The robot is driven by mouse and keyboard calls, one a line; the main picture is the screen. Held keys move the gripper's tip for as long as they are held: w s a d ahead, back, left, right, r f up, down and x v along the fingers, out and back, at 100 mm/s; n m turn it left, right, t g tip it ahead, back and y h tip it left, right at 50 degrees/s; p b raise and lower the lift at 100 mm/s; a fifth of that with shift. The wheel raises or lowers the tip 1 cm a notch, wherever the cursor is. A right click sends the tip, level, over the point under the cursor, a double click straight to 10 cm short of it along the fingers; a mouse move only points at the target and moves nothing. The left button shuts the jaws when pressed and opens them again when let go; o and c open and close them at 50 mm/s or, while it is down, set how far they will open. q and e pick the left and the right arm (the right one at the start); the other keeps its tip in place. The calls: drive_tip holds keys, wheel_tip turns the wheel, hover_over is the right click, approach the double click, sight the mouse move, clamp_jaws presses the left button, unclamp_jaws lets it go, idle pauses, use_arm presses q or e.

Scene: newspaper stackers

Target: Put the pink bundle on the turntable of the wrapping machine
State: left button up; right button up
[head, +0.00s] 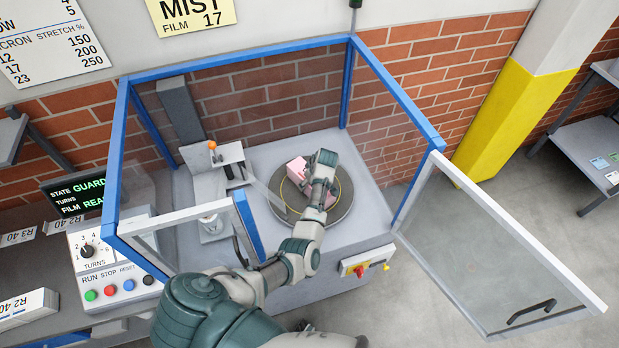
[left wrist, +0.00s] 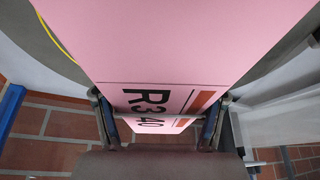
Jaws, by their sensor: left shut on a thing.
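The pink bundle (head: 297,170) is in the wrapping machine, over the left-back part of the round grey turntable (head: 341,207). My left gripper (head: 312,176) reaches in through the open front and is shut on the bundle. In the left wrist view the fingers (left wrist: 160,122) sit at both sides of the bundle (left wrist: 180,45), whose end is marked R3 40. The turntable (left wrist: 78,28) and its yellow ring show beside it. My arm hides part of the turntable, and I cannot tell whether the bundle touches it. My right gripper is not in view.
A blue-framed guard (head: 117,150) surrounds the machine. Its clear door (head: 480,240) stands open at right. A film carriage with an orange knob (head: 212,145) stands left of the turntable.

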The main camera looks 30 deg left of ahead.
use_arm(q)
drive_tip(key=shift+w+r, duration=0.1)
drive_tip(key=o, duration=1.8)
drive_tip(key=shift+a, duration=0.2)
drive_tip(key=v, duration=1.2)
drive_tip(key=shift+d, duration=0.15)
